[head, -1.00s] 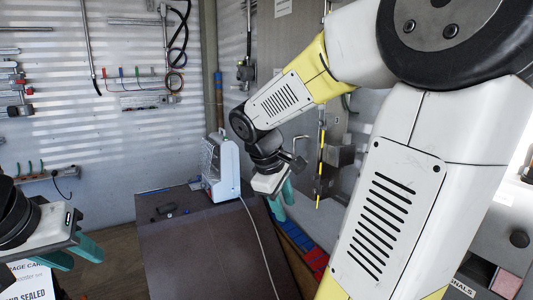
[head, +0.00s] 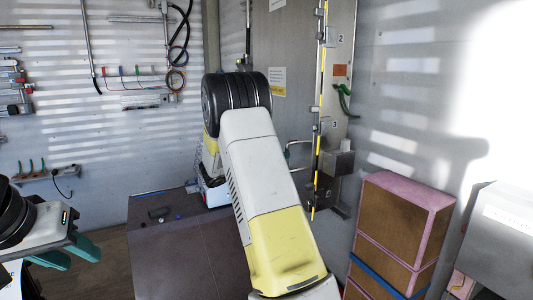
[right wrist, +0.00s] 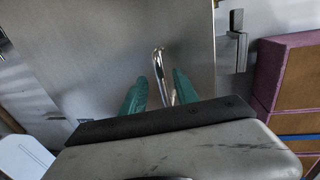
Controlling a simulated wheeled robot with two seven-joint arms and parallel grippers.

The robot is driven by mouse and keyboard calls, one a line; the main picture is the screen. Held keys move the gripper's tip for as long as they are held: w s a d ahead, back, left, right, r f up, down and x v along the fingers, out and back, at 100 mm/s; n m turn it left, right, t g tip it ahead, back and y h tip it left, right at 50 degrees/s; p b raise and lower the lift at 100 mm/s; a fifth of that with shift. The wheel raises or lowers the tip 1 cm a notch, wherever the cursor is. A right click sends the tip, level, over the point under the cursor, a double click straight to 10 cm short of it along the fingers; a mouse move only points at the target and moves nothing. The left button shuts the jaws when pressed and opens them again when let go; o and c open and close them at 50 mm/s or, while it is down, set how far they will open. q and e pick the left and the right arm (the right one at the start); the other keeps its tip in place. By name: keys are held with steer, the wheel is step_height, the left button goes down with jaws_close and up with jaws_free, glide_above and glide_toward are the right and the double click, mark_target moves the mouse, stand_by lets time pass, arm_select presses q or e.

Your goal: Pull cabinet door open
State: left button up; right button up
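The cabinet door (head: 283,125) is a grey metal panel with a pale label, and it looks shut. Its bent metal handle (head: 296,148) shows just right of my right arm. In the right wrist view the door (right wrist: 105,50) fills the upper middle, and the shiny handle (right wrist: 158,60) stands between the fingers of my right gripper (right wrist: 161,80). These teal fingers are apart, with a gap on either side of the handle. My left gripper (head: 82,258) is open and empty at the lower left.
Brown boxes with pink edges (head: 400,220) stand right of the cabinet. A black-and-yellow strip (head: 319,110) and metal fittings line the door's right edge. Tools hang on the left wall.

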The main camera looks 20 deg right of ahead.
steer(key=shift+x, duration=2.2)
jaws_close()
